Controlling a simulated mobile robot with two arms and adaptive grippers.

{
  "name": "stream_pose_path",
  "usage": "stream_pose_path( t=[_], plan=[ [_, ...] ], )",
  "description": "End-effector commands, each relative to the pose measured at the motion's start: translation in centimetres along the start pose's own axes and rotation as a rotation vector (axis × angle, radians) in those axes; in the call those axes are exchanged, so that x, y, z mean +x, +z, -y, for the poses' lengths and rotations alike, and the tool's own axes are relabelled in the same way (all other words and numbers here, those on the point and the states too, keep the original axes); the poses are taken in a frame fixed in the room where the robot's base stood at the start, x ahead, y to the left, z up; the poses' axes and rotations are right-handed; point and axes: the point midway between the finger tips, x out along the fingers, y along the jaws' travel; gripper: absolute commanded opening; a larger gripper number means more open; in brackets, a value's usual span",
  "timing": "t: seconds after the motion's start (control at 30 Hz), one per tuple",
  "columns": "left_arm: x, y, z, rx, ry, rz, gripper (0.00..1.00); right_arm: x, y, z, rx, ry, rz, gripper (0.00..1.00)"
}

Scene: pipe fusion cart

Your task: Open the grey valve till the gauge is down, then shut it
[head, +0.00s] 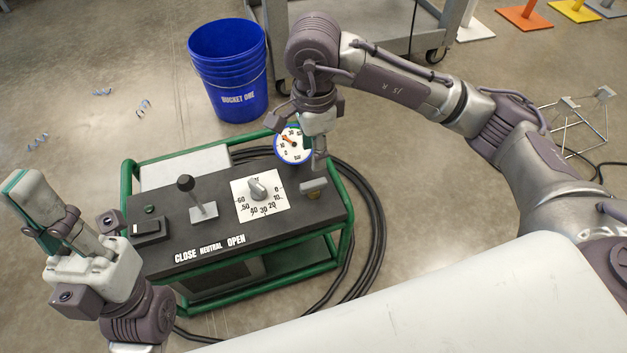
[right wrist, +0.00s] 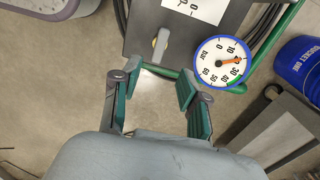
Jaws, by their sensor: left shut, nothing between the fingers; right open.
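The gauge (head: 294,144) has a white face and blue rim and stands behind the valve. In the right wrist view its orange needle (right wrist: 232,61) points near 20. My right gripper (head: 299,144) is open and empty above the valve end, its fingers apart from the handle. My left gripper (head: 27,190) is shut and empty at the left, off the cart.
The green-framed cart (head: 240,262) carries a black lever (head: 186,184), a grey dial knob (head: 257,188) and a small black switch box (head: 149,230). Black hose (head: 379,235) coils on the floor around it. A blue bucket (head: 228,75) stands behind.

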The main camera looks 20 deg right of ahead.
Motion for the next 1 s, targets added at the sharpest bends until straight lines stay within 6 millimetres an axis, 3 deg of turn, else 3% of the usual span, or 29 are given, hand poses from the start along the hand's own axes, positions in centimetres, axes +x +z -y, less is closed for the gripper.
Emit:
stream_pose_path(
  t=[0.03,0.1,0.4,0.6,0.9,1.0],
  plan=[
    [-0.9,0.2,0.0,0.0,0.0,0.001,0.0,1.7,0.0,-0.1,0.001,0.005,0.0,0.44],
    [-1.3,0.3,0.0,0.001,0.001,-0.002,0.0,3.4,0.0,-0.1,0.001,0.006,0.0,0.44],
    [-0.6,0.8,0.1,0.008,0.023,-0.057,0.0,8.7,0.1,-0.1,0.0,0.002,0.002,0.44],
    [-0.1,0.9,0.0,0.01,0.031,-0.073,0.0,10.0,0.1,-0.1,0.0,0.001,0.002,0.44],
    [0.0,0.9,0.0,0.01,0.032,-0.073,0.0,10.2,0.1,-0.1,0.0,0.0,0.003,0.44],
    [0.0,0.9,0.0,0.01,0.032,-0.073,0.0,10.2,0.1,-0.1,0.0,0.001,0.003,0.29]
  ],
)
